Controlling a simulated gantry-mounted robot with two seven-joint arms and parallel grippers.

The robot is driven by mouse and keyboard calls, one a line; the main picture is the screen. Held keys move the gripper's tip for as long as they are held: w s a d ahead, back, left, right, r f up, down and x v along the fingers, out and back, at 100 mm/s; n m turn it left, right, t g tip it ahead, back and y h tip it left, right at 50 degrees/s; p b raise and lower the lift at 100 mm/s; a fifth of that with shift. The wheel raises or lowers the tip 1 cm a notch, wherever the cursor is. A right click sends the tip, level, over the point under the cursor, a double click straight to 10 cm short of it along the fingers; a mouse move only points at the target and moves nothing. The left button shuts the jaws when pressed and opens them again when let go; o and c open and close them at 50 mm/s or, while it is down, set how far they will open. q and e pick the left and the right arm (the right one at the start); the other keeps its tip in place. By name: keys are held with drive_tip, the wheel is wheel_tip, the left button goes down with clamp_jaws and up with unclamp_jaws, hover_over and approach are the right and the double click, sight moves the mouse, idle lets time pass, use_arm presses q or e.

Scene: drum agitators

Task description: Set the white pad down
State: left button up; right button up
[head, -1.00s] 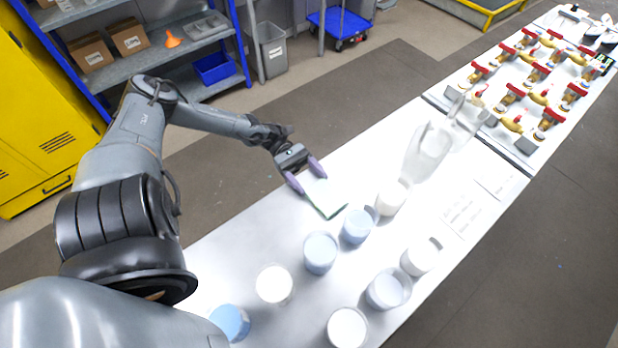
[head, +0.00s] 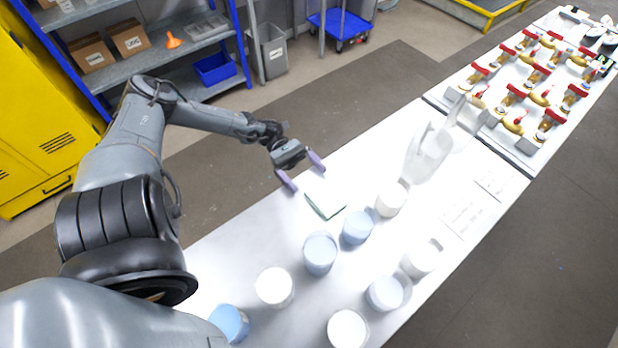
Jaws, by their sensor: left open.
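The white pad (head: 326,199) lies on the white table (head: 245,238), near its left edge, with a thin greenish edge showing. My left gripper (head: 303,174) is open and empty, a little behind and above the pad, with its two purple fingers apart. It does not appear to touch the pad. My right gripper is not in the head view.
Several cups, some blue (head: 320,252) and some white (head: 274,286), stand just in front of the pad. A clear pitcher (head: 428,152) stands to the right. Valves with red handles (head: 515,92) fill the far table. Bare table lies left of the cups.

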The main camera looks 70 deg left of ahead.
use_arm(q)
drive_tip(key=b+v, duration=0.1)
drive_tip(key=v, duration=0.8)
drive_tip(key=shift+s+a, duration=0.1)
drive_tip(key=shift+a, duration=0.3)
